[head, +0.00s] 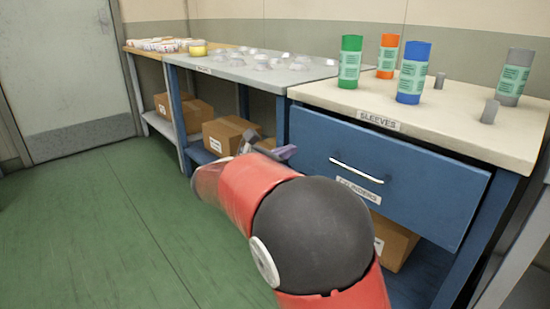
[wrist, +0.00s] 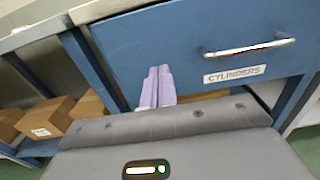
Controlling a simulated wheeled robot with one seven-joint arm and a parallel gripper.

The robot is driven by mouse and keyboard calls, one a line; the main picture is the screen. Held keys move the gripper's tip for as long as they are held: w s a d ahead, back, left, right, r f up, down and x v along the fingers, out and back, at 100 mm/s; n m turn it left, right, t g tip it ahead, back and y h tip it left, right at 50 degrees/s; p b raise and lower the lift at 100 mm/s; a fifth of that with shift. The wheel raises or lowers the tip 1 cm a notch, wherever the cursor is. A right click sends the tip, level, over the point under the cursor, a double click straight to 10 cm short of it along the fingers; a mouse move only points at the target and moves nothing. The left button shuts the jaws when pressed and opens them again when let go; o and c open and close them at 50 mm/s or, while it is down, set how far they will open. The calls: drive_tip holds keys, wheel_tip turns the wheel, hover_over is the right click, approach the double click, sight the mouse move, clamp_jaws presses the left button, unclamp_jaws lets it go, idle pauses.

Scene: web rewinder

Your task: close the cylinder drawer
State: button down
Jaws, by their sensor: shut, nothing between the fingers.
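The cylinder drawer (head: 415,190) has a blue front with a silver bar handle (head: 357,171) and a CYLINDERS label (head: 358,189). It sits under the beige worktop in the head view. Its front looks close to the bench frame; I cannot tell whether a small gap is left. In the wrist view the drawer front (wrist: 165,45) fills the top, with the handle (wrist: 249,47) to the right. My gripper (head: 288,151) has its lilac fingers (wrist: 158,72) together and empty, at the lower left part of the drawer front. I cannot tell whether they touch it.
On the worktop (head: 455,130) stand green (head: 350,62), orange (head: 388,56), blue (head: 413,72) and grey (head: 514,77) sleeves. Cardboard boxes (head: 228,134) lie on the lower shelves, one (head: 393,243) under the drawer. The green floor (head: 90,225) at left is clear.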

sight(317, 138)
drive_tip(key=x, duration=0.8)
drive_tip(key=shift+b, duration=0.35)
drive_tip(key=shift+w+d+r+p, duration=0.1)
drive_tip(key=shift+w+d+p, duration=0.1)
drive_tip(key=shift+d+p, duration=0.1)
drive_tip(key=p+x, duration=0.1)
drive_tip(key=x, duration=0.3)
drive_tip(key=shift+p, duration=0.4)
drive_tip(key=shift+d, duration=0.1)
drive_tip(key=shift+r, duration=0.1)
